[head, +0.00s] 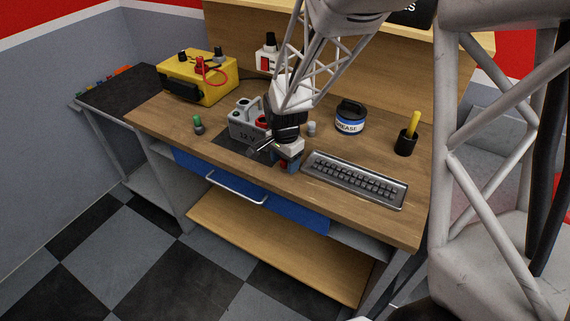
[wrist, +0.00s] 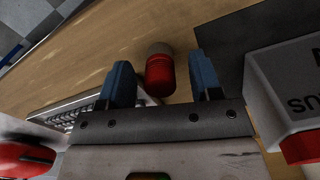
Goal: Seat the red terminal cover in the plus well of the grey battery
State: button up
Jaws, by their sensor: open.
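The grey battery (head: 243,131), marked 12 V, stands on the bench left of my gripper, with red showing on its right side. In the wrist view a lettered grey block at the right edge, probably the battery (wrist: 285,85), has red at its lower corner. A small red cylinder with a dull pinkish-grey end, apparently the terminal cover (wrist: 160,75), lies between my gripper's two blue fingers (wrist: 160,66). A gap shows on each side of it. In the head view my open gripper (head: 287,165) is low over the front of the bench. The plus well cannot be made out.
A keyboard (head: 355,180) lies right of my gripper. A grease tub (head: 350,118) and a black cup (head: 405,142) stand behind it. A small grey piece (head: 311,128) and a green-topped piece (head: 198,125) flank the battery. A yellow unit (head: 198,80) stands back left.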

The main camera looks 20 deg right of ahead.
jog(key=c, duration=1)
jog(key=shift+r, duration=0.1)
jog(key=shift+r, duration=1.45)
jog(key=shift+s+r, duration=0.25)
jog(key=s, duration=0.5)
jog(key=s+r, duration=0.1)
jog(key=s, duration=0.9)
jog(key=shift+s+d+r, duration=0.15)
jog(key=shift+s+r, duration=0.05)
jog(key=shift+s, duration=0.05)
